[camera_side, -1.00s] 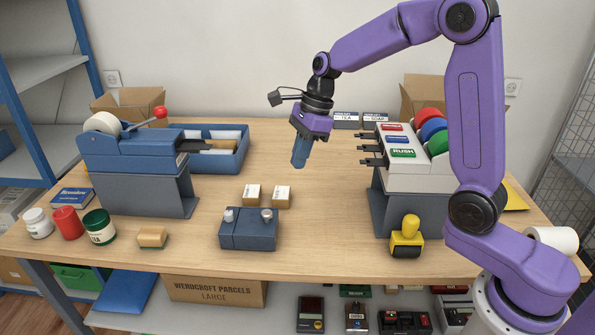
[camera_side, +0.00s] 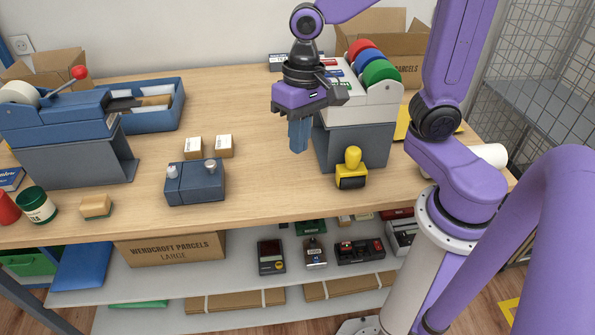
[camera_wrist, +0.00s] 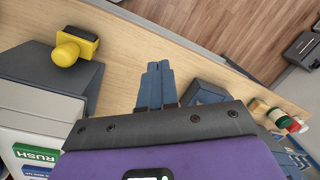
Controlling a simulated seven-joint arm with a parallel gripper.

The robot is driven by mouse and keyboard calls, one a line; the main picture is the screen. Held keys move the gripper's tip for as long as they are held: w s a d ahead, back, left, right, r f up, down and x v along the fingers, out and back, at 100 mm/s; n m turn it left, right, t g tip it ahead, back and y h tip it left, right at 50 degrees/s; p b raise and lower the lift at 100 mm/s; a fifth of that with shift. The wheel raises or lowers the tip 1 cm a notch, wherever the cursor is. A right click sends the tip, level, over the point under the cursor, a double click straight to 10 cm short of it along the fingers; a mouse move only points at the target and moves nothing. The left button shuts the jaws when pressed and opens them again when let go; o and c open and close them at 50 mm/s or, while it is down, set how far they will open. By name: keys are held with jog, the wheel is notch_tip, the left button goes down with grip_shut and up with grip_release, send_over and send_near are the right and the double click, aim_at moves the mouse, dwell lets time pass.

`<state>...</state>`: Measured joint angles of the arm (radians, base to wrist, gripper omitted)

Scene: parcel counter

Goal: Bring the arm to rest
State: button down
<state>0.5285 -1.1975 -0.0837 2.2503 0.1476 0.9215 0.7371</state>
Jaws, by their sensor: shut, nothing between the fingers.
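My gripper (camera_side: 298,136) hangs above the wooden table (camera_side: 240,100), fingers pointing down, with its blue fingertips together and nothing between them. In the side view it is in front of the left part of the grey label dispenser (camera_side: 365,133), left of and above the yellow stamp (camera_side: 352,170). In the wrist view the shut fingers (camera_wrist: 159,84) show over bare tabletop, with the stamp (camera_wrist: 76,46) at the upper left. Whether the fingers touch anything below cannot be seen, but they look clear.
A small blue box with two knobs (camera_side: 196,186) and two small cartons (camera_side: 224,146) stand left of my gripper. A blue tape machine with a red-knobbed lever (camera_side: 65,135) and a blue tray (camera_side: 150,121) are farther left. Jars (camera_side: 38,207) stand near the front edge.

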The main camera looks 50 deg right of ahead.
jog(key=s+d+f+n+h, duration=0.1)
jog(key=s+d+n, duration=0.4)
jog(key=s+n, duration=0.8)
jog(key=shift+s+d+f+n+t, duration=0.15)
jog(key=shift+s+f+n+t, duration=0.15)
jog(key=shift+n, duration=0.4)
jog(key=shift+w, duration=0.1)
dwell(0.6)
